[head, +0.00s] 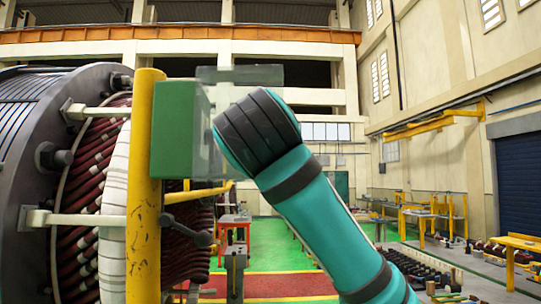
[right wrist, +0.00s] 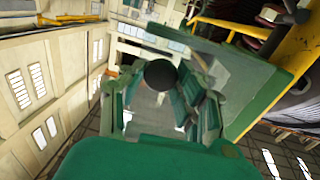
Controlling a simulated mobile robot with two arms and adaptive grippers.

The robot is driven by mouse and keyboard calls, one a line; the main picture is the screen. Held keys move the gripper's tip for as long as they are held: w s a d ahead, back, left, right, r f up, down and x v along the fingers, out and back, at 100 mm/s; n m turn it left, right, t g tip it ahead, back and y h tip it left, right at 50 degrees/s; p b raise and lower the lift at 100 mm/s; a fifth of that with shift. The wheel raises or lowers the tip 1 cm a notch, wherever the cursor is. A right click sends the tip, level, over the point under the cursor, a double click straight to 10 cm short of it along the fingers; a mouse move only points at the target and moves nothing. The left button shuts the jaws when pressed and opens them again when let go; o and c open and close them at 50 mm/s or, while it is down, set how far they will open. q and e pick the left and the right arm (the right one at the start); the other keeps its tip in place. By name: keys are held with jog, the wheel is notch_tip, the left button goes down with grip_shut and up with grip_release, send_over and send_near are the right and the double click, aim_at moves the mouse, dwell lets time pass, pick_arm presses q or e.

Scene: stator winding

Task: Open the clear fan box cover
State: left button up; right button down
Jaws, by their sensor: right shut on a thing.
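The green fan box (head: 177,130) is fixed to a yellow post at the left of the head view. It also shows at the right of the right wrist view (right wrist: 272,75). The clear cover (head: 240,75) shows as a see-through panel at the box's right side, partly behind my arm. In the right wrist view the clear cover (right wrist: 228,68) stands beside the box. My right gripper (right wrist: 160,100) has its green fingers around a black round knob (right wrist: 160,73), seemingly the cover's. In the head view my right wrist hides these fingers. My left gripper is not in view.
The yellow post (head: 144,200) stands close in front of the large stator (head: 45,120) with its dark red windings. A lever with a dark knob (head: 200,239) sticks out below the box. Green floor (head: 265,240) is open behind; work tables stand farther right.

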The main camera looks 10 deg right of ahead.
jog(key=shift+r, duration=0.15)
jog(key=c, duration=0.9)
grip_release()
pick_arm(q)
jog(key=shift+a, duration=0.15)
pick_arm(e)
jog(key=s, duration=0.4)
jog(key=s+a, duration=0.1)
jog(key=s, duration=0.7)
jog(key=shift+a, duration=0.4)
jog(key=shift+w, duration=0.1)
